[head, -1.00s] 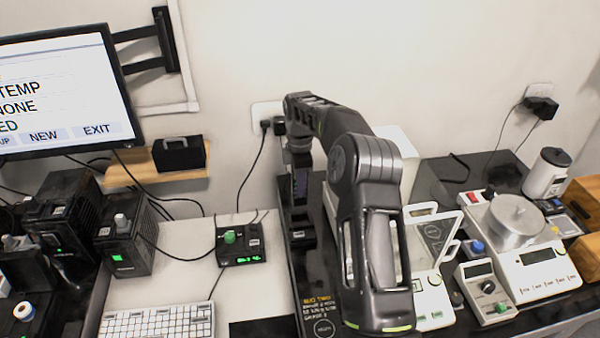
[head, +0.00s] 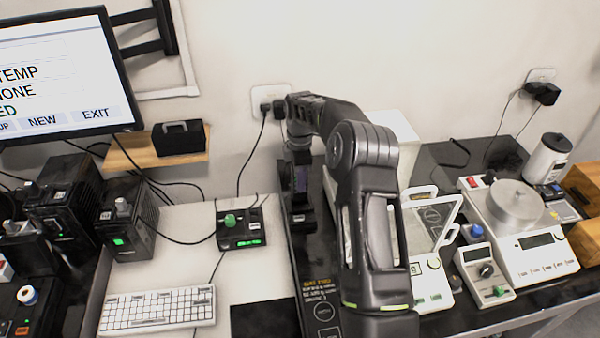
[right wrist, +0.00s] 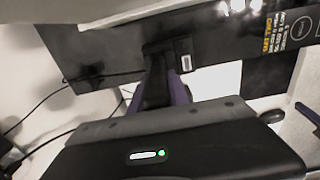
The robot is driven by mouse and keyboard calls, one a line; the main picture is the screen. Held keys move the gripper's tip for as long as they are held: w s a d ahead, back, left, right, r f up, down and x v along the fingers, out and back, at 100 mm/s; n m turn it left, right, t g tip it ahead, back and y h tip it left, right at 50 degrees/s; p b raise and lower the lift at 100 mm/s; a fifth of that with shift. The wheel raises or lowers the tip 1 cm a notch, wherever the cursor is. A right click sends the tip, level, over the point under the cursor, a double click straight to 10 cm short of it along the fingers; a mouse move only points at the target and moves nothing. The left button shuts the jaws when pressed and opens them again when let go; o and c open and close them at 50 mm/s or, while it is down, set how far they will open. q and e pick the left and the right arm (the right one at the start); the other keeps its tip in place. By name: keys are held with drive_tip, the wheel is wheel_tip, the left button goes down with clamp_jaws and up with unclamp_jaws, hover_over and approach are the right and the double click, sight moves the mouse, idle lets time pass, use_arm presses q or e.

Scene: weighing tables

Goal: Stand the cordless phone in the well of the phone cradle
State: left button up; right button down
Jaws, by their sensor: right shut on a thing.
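The phone cradle (head: 300,218) is a small black block with a pale label on the dark table strip below the wall socket. It also shows in the right wrist view (right wrist: 184,62). In the head view the gripper mostly hides the phone. My left gripper is not in view.
A black box with a green knob (head: 240,230) stands left of the cradle, with a keyboard (head: 157,308) in front. Right of my arm are a clear-lidded device (head: 432,225), a meter (head: 484,272) and a scale (head: 540,255). Cables run along the wall.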

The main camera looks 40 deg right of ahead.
drive_tip(key=shift+f+b, duration=0.35)
drive_tip(key=shift+f, duration=0.25)
idle(1.3)
drive_tip(key=shift+f+b, duration=1.1)
drive_tip(key=shift+f, duration=0.3)
idle(1.0)
drive_tip(key=c, duration=0.6)
unclamp_jaws()
drive_tip(key=shift+r, duration=0.1)
drive_tip(key=shift+r+p, duration=1.6)
drive_tip(key=shift+r, duration=2.1)
